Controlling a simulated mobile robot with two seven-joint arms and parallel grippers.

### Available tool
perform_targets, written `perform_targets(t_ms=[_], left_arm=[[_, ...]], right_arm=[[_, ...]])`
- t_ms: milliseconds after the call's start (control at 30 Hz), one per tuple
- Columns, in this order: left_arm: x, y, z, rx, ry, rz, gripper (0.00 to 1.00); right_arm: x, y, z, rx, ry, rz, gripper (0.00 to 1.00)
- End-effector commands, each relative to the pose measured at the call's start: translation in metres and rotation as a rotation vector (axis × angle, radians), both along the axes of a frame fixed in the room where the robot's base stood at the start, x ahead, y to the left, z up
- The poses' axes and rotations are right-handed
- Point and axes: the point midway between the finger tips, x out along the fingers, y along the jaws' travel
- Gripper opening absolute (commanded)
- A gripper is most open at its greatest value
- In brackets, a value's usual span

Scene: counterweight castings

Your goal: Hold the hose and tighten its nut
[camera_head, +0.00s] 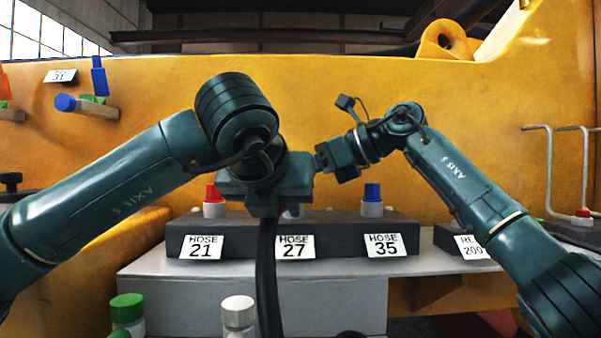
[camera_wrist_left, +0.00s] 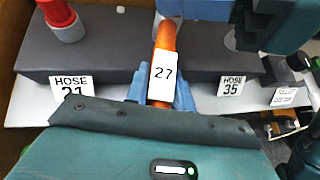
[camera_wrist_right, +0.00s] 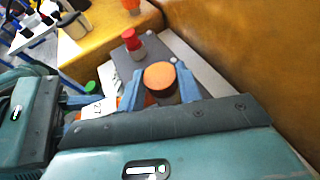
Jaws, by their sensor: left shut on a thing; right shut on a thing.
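My left gripper (camera_head: 285,200) is in front of the HOSE 27 place, and its blue fingers (camera_wrist_left: 163,95) are shut on an orange hose end (camera_wrist_left: 165,36) with a white tag reading 27 (camera_wrist_left: 162,72). A dark hose (camera_head: 266,280) hangs below this gripper in the head view. My right gripper (camera_wrist_right: 165,90) is shut on a round nut with an orange top (camera_wrist_right: 159,76). The nut's lower part and its seat are hidden. In the head view the right gripper (camera_head: 328,160) is just right of the left one, its fingertips hidden. The tag also shows in the right wrist view (camera_wrist_right: 98,109).
The dark block (camera_head: 340,243) carries labels HOSE 21, 27 and 35, with a red-capped fitting (camera_head: 213,200) left and a blue-capped one (camera_head: 372,200) right. It stands on a grey shelf (camera_head: 300,303) before a yellow casting (camera_head: 360,90). Green-capped (camera_head: 128,312) and white-capped (camera_head: 238,315) fittings stand in front.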

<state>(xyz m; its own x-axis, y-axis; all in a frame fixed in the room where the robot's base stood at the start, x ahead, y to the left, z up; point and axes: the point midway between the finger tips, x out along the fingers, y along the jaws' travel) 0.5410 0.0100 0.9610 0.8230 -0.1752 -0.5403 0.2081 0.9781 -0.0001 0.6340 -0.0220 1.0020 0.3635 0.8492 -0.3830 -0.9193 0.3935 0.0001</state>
Motion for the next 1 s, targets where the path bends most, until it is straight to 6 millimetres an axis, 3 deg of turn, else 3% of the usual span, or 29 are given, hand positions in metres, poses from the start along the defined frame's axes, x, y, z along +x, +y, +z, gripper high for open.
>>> perform_targets(t_ms=[367, 1000], left_arm=[[0.0001, 0.0004, 0.0002, 0.001, 0.0, 0.001, 0.02], [0.0001, 0.0005, 0.0, 0.0, 0.001, 0.002, 0.02]], right_arm=[[-0.0008, -0.0012, 0.0007, -0.006, -0.004, -0.111, 0.12], [-0.0071, 0.0065, 0.0004, -0.007, -0.005, -0.658, 0.12]])
